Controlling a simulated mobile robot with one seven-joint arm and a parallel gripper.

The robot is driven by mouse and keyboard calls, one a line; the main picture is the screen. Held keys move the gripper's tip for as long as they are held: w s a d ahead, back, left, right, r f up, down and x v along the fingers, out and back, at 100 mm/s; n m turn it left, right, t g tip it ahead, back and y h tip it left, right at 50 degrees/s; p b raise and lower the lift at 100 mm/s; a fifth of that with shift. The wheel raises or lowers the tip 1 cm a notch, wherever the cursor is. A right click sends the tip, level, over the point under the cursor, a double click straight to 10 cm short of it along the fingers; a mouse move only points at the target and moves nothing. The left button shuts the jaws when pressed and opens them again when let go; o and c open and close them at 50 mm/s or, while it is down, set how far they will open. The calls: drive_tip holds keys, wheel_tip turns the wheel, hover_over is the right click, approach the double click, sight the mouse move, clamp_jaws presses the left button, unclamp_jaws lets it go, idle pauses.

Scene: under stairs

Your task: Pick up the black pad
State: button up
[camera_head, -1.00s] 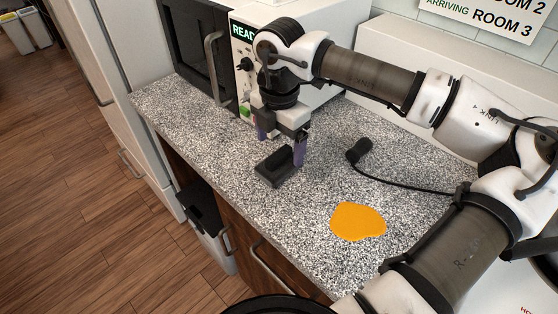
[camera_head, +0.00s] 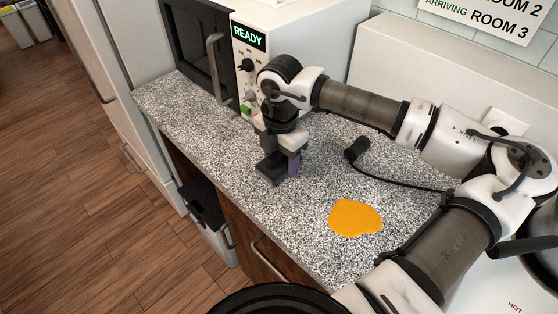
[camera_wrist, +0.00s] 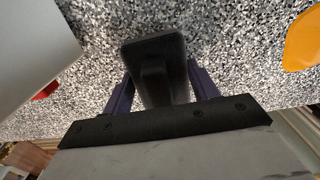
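The black pad (camera_head: 272,172) lies on the speckled counter near its front edge, below the microwave. It is a dark block with a raised ridge on top. My gripper (camera_head: 282,162) is lowered over it and hides part of it in the head view. In the wrist view, the pad (camera_wrist: 155,65) lies between the two purple fingers of my gripper (camera_wrist: 160,90), one finger on each side. The fingers are apart, with a small gap visible near the pad's sides. I cannot tell whether either finger touches it.
A yellow-orange flat patch (camera_head: 355,217) lies on the counter (camera_head: 320,250) to the right. A black corded plug-like object (camera_head: 357,149) lies behind it. The machine with the READY display (camera_head: 249,38) and the microwave (camera_head: 195,45) stand at the back. A grey bin (camera_head: 215,235) stands below the counter.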

drive_tip(key=c, duration=0.4)
drive_tip(key=shift+o, duration=0.2)
drive_tip(key=shift+r, duration=0.1)
wheel_tip(320, 180, up, 20)
drive_tip(key=b, duration=0.3)
drive_tip(key=shift+b, duration=0.4)
